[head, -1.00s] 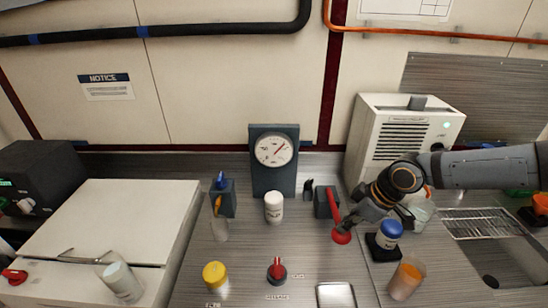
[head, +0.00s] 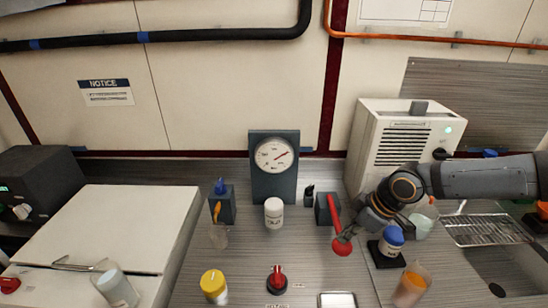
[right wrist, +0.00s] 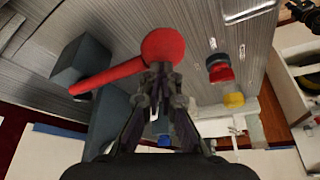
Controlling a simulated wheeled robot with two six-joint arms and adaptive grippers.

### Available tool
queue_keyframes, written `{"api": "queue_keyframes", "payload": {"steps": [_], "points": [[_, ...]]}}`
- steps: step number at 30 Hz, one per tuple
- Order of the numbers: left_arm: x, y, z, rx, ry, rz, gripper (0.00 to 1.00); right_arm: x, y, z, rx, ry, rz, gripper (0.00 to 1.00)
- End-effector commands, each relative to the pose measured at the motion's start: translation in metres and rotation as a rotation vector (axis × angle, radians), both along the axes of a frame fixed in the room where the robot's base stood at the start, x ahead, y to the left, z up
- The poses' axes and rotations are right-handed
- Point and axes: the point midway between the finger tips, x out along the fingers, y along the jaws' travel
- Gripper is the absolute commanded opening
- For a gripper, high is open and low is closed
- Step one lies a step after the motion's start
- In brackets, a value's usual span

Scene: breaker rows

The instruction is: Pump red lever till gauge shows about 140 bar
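The red lever (head: 335,218) comes from a dark block (head: 321,208) right of the gauge, its round knob towards me. The dial gauge (head: 273,156) stands on a dark panel at the back. Its red needle points up and right; the numbers are too small to read. My right gripper (head: 351,234) is at the knob, from the right. In the right wrist view the lever's knob (right wrist: 163,46) lies right at the fingertips (right wrist: 157,70), which are close together and look shut against its edge. My left gripper is not in view.
A white bottle (head: 274,212), a yellow-capped jar (head: 213,286) and a red knob (head: 277,279) are further left.

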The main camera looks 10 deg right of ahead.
Motion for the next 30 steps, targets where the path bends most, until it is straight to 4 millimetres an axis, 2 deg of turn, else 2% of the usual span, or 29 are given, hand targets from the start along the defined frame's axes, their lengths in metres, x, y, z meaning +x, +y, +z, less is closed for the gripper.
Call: {"api": "queue_keyframes", "payload": {"steps": [1, 15, 30], "points": [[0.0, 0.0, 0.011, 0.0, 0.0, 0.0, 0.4, 0.0, 0.0, 0.012, 0.0, -0.001, 0.0, 0.0], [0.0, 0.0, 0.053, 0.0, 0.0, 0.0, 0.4, -0.001, 0.0, 0.059, -0.001, 0.002, 0.0, 0.0], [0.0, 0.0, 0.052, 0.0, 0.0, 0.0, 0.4, -0.001, 0.0, 0.058, 0.0, 0.001, 0.0, 0.0]]}}
